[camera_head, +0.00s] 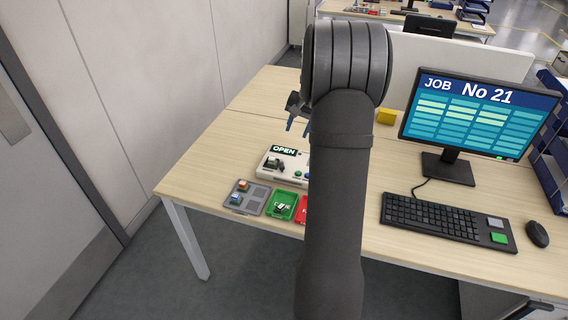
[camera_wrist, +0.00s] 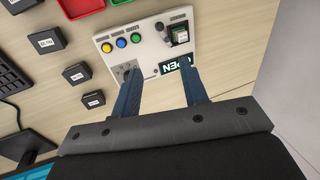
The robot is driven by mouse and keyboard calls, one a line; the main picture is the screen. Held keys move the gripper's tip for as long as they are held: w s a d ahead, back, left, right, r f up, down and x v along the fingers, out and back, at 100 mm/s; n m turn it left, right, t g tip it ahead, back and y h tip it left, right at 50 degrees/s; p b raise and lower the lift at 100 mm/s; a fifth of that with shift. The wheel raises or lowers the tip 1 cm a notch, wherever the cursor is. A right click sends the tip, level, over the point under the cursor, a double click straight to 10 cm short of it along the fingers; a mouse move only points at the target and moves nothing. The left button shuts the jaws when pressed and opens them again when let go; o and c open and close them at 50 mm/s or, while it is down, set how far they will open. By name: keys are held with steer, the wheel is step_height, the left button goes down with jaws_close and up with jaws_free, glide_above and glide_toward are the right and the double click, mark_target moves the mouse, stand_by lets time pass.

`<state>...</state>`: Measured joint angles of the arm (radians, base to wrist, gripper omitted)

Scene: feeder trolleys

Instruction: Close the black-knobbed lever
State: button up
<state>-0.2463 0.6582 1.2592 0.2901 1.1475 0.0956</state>
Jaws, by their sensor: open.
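A white test box (camera_head: 270,172) stands on the desk, with a green-lettered OPEN sign (camera_head: 284,150) on it. In the wrist view the box (camera_wrist: 143,52) carries several coloured buttons, a dark socket unit (camera_wrist: 179,35) and the sign, upside down. A small black knob (camera_wrist: 160,27) shows beside the socket unit and looks like the lever's knob; its shaft is hard to make out. My gripper (camera_head: 298,126) is above the box with blue fingers apart and nothing between them. In the wrist view its fingertips (camera_wrist: 159,71) overlap the sign edge of the box; contact cannot be told.
A grey tray (camera_head: 256,208) with small parts, a green tray (camera_head: 273,209) and a red tray (camera_head: 301,212) lie before the box. Black labelled blocks (camera_wrist: 47,41) stand beside it. A keyboard (camera_head: 440,218) and monitor (camera_head: 478,112) are to the right. My arm hides part of the desk.

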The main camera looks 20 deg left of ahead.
steer(key=m, duration=0.1)
glide_toward(284, 163)
steer(key=shift+m, duration=0.3)
steer(key=s+f, duration=0.2)
steer(key=s+a+f, duration=0.1)
steer(key=s+f, duration=0.1)
steer(key=s, duration=0.1)
steer(key=shift+s+f, duration=0.1)
steer(key=shift+f, duration=0.05)
jaws_close()
